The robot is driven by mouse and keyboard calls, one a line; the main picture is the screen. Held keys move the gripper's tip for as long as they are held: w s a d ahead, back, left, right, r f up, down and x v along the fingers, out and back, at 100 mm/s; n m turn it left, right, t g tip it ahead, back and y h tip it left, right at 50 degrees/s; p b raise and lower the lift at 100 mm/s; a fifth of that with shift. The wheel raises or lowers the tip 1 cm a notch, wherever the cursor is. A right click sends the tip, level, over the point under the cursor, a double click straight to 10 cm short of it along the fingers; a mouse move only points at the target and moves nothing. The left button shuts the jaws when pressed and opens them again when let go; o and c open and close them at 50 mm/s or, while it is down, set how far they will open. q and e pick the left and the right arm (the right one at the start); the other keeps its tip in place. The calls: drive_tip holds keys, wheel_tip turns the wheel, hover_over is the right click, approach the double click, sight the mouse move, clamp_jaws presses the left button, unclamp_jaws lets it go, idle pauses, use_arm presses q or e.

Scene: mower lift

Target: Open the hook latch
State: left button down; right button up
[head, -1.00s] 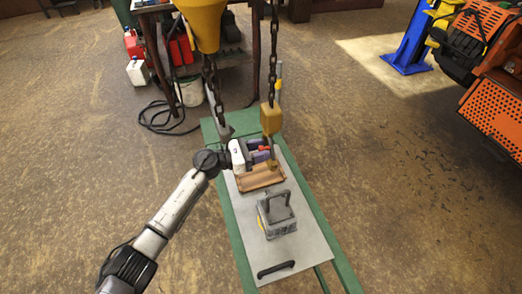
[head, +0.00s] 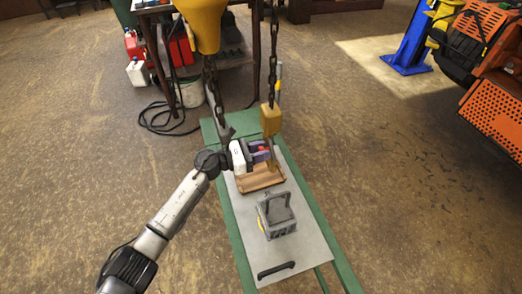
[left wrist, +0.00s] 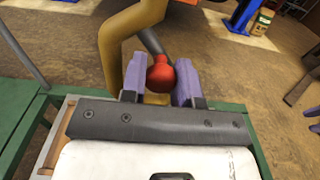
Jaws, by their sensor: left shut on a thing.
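The yellow hook block (head: 271,120) hangs on a dark chain above the bench. In the left wrist view the yellow hook (left wrist: 118,45) fills the upper middle, with a dark latch bar (left wrist: 150,40) ending in a red knob (left wrist: 161,75). My left gripper (head: 264,151) is at the hook, just below its block. Its purple fingers stand on either side of the red knob in the left wrist view (left wrist: 161,82), shut on it. The fingers and gripper body hide the hook's lower part.
A wooden tray (head: 261,178) lies below the hook on the grey plate (head: 309,235) of the green bench (head: 343,270). A grey boxy device with a handle (head: 279,216) stands nearer. A yellow hoist (head: 202,22) hangs at left. An orange mower (head: 495,110) is at right.

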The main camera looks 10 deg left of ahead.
use_arm(q)
drive_tip(key=shift+r, duration=0.1)
drive_tip(key=n+p, duration=0.1)
drive_tip(key=r+n+p, duration=0.1)
drive_tip(key=n, duration=0.1)
drive_tip(key=s+n+p, duration=0.1)
drive_tip(key=p, duration=0.1)
drive_tip(key=shift+d+r+n, duration=0.2)
drive_tip(key=shift+r+n, duration=0.05)
drive_tip(key=shift+n, duration=0.05)
drive_tip(key=shift+s+d+r+n+p, duration=0.1)
drive_tip(key=shift+r+n+p, duration=0.05)
drive_tip(key=shift+n+p, duration=0.4)
drive_tip(key=shift+s+r+n+p, duration=0.1)
drive_tip(key=shift+n+p, duration=0.3)
drive_tip(key=shift+n, duration=0.15)
